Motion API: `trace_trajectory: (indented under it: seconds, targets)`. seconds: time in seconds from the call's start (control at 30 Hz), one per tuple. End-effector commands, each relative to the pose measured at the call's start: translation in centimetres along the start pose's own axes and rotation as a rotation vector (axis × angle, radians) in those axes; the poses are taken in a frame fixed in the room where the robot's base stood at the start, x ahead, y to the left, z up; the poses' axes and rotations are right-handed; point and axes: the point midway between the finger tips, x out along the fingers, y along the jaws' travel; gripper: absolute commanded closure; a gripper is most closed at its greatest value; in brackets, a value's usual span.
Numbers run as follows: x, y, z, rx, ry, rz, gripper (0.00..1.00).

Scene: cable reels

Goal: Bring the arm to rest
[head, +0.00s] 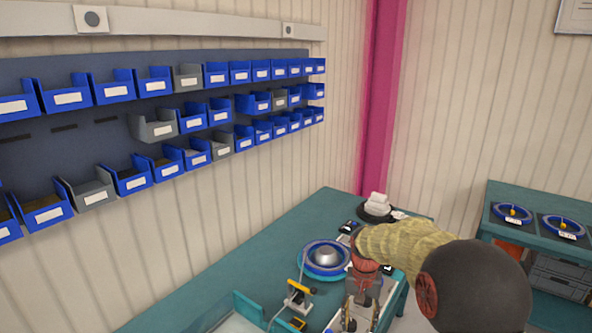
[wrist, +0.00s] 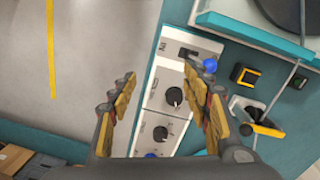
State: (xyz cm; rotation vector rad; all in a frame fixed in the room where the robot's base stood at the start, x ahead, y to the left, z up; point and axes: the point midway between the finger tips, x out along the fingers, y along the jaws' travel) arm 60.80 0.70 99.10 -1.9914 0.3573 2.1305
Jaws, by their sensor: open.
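My arm comes in from the right in the head view, in a tan sleeve with a dark round joint. My gripper (head: 362,300) hangs over the teal bench (head: 290,228), low in the picture. In the wrist view my gripper (wrist: 167,78) has its two yellow-and-grey fingers spread apart with nothing between them. Below the fingers is a pale control panel (wrist: 167,100) with dark knobs and blue buttons. I cannot tell the exact height of the fingertips above it.
A small device with a yellow handle (head: 298,298) stands nearby. Blue and grey bins line the wall. A second bench (head: 490,225) with reels stands at the right.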

Motion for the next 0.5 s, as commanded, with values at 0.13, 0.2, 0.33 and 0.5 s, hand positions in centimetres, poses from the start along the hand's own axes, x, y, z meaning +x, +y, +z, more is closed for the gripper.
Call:
trace_trajectory:
  seconds: [0.13, 0.2, 0.33, 0.5]
  targets:
    - [-3.2, 1.6, 4.4, -0.091, 0.032, -0.013, 0.52]
    - [-4.7, 2.4, 6.7, -0.135, 0.054, -0.02, 0.52]
    - [-7.2, 4.0, 11.0, -0.205, 0.099, -0.031, 0.52]
    - [-9.7, 6.0, 16.5, -0.272, 0.168, -0.043, 0.52]
